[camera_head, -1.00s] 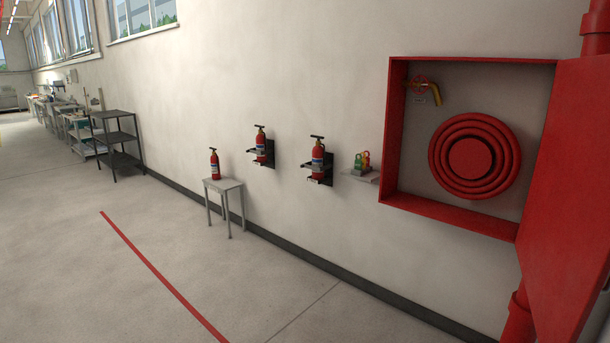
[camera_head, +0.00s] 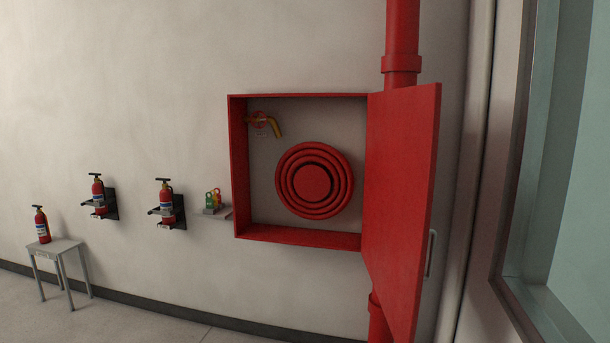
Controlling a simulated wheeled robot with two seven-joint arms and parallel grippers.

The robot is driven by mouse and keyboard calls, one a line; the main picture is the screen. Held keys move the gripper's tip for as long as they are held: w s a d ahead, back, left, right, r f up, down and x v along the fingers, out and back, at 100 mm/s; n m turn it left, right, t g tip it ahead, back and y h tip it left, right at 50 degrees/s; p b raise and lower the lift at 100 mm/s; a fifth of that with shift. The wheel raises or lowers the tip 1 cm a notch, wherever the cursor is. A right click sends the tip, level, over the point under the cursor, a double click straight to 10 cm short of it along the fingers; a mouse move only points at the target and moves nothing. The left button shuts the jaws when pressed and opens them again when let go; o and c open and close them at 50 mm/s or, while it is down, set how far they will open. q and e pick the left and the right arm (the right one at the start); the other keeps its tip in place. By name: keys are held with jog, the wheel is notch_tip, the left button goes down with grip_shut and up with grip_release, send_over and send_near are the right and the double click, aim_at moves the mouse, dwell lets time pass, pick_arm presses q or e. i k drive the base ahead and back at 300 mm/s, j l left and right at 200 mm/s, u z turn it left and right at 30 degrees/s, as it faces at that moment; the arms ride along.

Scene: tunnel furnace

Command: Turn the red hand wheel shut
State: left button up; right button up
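The red hand wheel (camera_head: 260,121) is small and sits at the upper left inside the open red wall cabinet (camera_head: 237,170). A yellow bent pipe (camera_head: 276,126) comes out beside it to the right. A small pale tag hangs just below the wheel; its writing is too small to read. A round red hose reel (camera_head: 313,181) fills the middle of the cabinet. Neither of my grippers is in view, and nothing touches the wheel.
The cabinet door (camera_head: 400,190) stands open on the right, in front of a red vertical pipe (camera_head: 402,40). Left are a small shelf (camera_head: 227,213) with coloured items, two wall-mounted extinguishers (camera_head: 98,192) (camera_head: 166,203), and one on a stool (camera_head: 68,245). A window (camera_head: 570,170) is at far right.

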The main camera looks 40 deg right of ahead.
aim_at(258, 119)
jog(key=i+l, duration=0.2)
jog(key=i, duration=0.15)
jog(key=i+l, duration=0.25)
jog(key=i, duration=0.15)
jog(key=i+l, duration=0.2)
jog(key=i, duration=0.15)
